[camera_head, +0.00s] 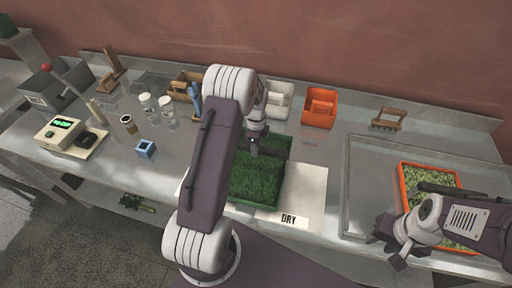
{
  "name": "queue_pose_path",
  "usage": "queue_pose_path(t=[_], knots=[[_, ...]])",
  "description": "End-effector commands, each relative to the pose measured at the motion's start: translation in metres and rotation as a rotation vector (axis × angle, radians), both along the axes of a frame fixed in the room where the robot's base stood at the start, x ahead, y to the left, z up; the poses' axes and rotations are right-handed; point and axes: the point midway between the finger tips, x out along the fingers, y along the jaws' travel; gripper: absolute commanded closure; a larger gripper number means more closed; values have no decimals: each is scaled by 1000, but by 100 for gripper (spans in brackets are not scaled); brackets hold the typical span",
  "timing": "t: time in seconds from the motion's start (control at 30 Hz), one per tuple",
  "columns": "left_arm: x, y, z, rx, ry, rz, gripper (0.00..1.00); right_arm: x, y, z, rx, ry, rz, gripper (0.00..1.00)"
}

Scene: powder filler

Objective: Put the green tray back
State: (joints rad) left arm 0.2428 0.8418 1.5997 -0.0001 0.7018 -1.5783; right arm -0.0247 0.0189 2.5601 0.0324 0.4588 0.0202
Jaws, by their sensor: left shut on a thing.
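The green tray (255,186), filled with dark green matter, is over the white mat marked DRY (306,190), near the middle of the bench. I cannot tell whether it rests on the mat or is slightly raised. My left gripper (254,150) is at the tray's far edge, shut on it; my own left arm hides the tray's left part. My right gripper (388,244) is open and empty, at the front right beside an orange tray (402,189) of pale green pieces.
The orange tray lies in a large shallow metal basin (357,185). A white bin (280,98) and orange bin (320,106) stand behind the mat. A scale (62,134), jars (166,109), a blue block (146,149) and a wooden rack (388,118) stand around. The bench between blue block and mat is clear.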

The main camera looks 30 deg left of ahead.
Motion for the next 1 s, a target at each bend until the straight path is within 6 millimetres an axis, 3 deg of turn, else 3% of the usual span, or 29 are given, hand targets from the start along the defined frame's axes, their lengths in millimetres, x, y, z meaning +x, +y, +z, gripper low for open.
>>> queue_pose_path(t=[0.07,0.47,0.5,0.53,0.83,1.0], knots=[[0,0,-7,0,0,0,100,0,0,7,0,0,0,64],[1,0,-16,1,-3,0,100,0,0,3,0,0,0,64],[1,0,-15,0,-2,0,62,0,0,4,0,0,0,64],[1,0,-15,0,-2,0,53,0,0,4,0,0,0,64],[1,0,-15,0,-2,1,51,0,0,4,0,0,0,64],[2,0,0,2,-7,1,51,0,0,-2,0,0,0,64]])
